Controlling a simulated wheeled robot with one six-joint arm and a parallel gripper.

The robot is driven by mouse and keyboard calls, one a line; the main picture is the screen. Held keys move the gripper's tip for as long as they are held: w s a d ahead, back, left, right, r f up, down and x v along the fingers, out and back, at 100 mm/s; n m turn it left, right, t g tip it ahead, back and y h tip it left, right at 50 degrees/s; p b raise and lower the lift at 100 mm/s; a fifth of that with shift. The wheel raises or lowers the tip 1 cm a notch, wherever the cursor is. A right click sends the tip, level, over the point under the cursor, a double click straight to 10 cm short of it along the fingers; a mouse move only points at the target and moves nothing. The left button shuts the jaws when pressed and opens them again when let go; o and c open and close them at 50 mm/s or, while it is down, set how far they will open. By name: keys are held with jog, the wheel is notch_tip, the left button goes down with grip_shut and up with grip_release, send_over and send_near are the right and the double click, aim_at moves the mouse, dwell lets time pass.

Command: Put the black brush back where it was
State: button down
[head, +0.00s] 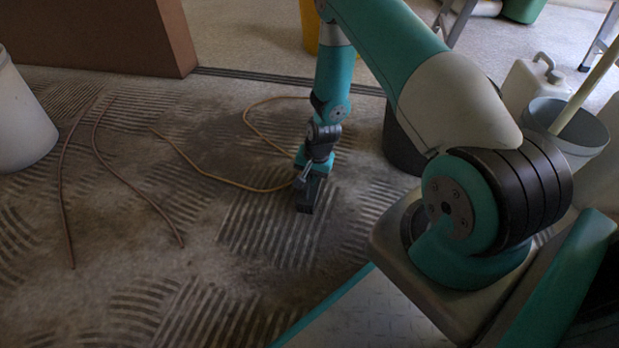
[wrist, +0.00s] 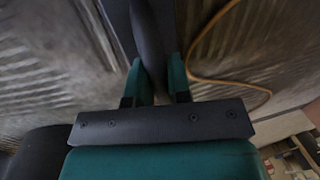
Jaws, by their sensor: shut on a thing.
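My gripper (head: 313,170) points down over the streaked floor in the middle of the head view. It is shut on the black brush (head: 307,197), which shows as a dark shape just below the fingers. In the wrist view the two teal fingers of the gripper (wrist: 155,85) close on the dark brush (wrist: 147,35) from both sides. The brush's far end is cut off by the wrist view's top edge. I cannot tell whether the brush touches the floor.
An orange cord (head: 215,178) curves over the floor beside my gripper. Brown cords (head: 125,178) lie further left. A white bucket (head: 20,120) stands at left, a brown block (head: 100,35) behind. A grey bucket (head: 570,125) with a stick and a white canister (head: 527,85) stand right.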

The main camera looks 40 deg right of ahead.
jog(key=shift+f, duration=0.1)
jog(key=c, duration=1.1)
grip_release()
jog(key=shift+o, duration=0.2)
